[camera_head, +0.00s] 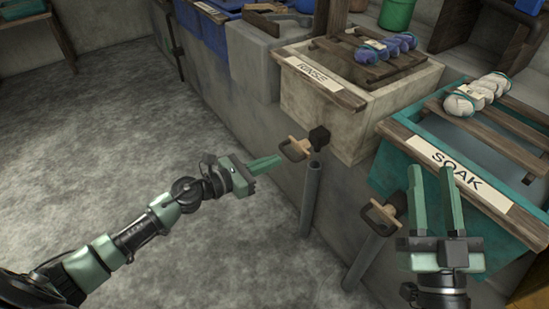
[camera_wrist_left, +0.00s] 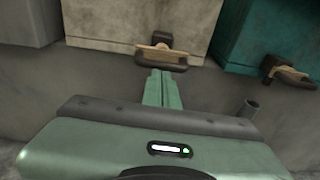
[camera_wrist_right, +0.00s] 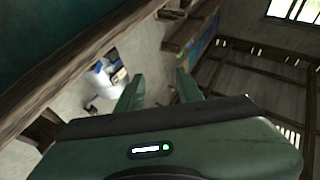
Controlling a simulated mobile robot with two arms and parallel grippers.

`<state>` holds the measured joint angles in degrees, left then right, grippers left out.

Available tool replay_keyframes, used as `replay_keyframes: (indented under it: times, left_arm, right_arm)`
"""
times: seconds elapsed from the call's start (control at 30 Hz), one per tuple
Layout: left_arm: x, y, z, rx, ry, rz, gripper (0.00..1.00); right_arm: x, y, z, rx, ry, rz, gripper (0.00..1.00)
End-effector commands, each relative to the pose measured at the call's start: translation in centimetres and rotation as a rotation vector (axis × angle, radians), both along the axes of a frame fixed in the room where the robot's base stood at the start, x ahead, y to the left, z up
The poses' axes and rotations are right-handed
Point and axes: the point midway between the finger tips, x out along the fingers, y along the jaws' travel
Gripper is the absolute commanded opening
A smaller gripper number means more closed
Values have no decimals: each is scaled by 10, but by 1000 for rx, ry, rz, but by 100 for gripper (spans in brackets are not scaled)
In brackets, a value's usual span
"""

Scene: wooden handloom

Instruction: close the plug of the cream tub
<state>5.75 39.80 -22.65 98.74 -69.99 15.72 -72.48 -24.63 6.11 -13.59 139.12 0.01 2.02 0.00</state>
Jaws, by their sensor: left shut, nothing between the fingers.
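The cream tub (camera_head: 325,116), labelled RINSE, stands in the middle of the row. Its plug (camera_head: 297,149) has a wooden handle on a dark fitting, low on the tub's front above a grey pipe. My left gripper (camera_head: 277,161) is shut and empty, with its tips just left of and below the handle. In the left wrist view the shut fingers (camera_wrist_left: 160,75) point at the plug (camera_wrist_left: 160,55), directly below it; I cannot tell whether they touch. My right gripper (camera_head: 431,181) is open and empty in front of the teal tub.
The teal SOAK tub (camera_head: 400,172) stands to the right, with its own wooden-handled plug (camera_head: 381,216) above another pipe (camera_head: 366,260). The cream tub's pipe (camera_head: 310,200) stands below its plug. Yarn skeins lie on slats over both tubs. The floor at left is clear.

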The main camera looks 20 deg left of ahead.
Motion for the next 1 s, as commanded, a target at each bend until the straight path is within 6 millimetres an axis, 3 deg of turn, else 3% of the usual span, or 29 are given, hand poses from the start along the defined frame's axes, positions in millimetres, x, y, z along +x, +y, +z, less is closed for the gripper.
replay_keyframes:
  times: [0.57, 0.77, 1.0]
  left_arm:
    - [13, -11, 3, -3, 0, 0, 0]
    - [36, -28, 4, -3, 0, 1, 0]
    - [39, -30, 4, -3, -3, 1, 0]
  right_arm:
    - [5, 0, -11, -19, 65, -4, 36]
    - [12, -2, -34, -51, 186, -11, 36]
    - [13, -2, -38, -55, 203, -12, 36]
